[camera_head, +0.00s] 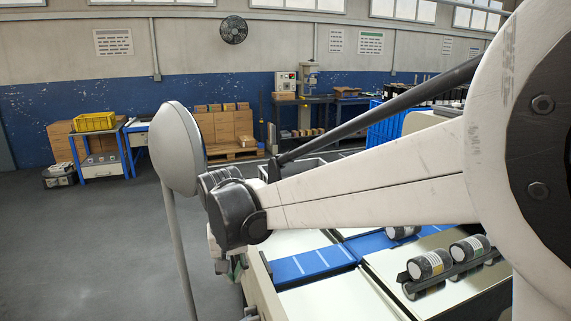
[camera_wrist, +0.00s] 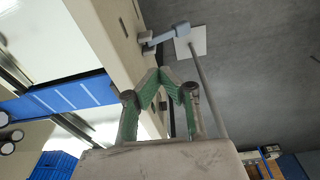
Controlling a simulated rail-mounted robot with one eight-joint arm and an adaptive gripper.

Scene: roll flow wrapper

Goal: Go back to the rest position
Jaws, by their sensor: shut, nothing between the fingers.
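My gripper (camera_wrist: 160,74) shows in the wrist view with its green-padded fingers brought together at the tips and nothing between them. It is beside the pale side wall of the wrapping machine (camera_wrist: 112,62), with grey floor to the right. In the head view my gripper (camera_head: 236,268) is small and mostly hidden below the end of my arm, left of the machine's near corner. My arm stretches across the right half of that view and covers part of the machine.
A grey post with a rounded head (camera_head: 176,150) stands just left of my arm's end. The machine carries a blue belt (camera_head: 305,264) and several dark-wrapped rolls (camera_head: 430,264). Boxes on a pallet (camera_head: 228,130) and a yellow crate (camera_head: 94,121) are farther back. Floor at left is clear.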

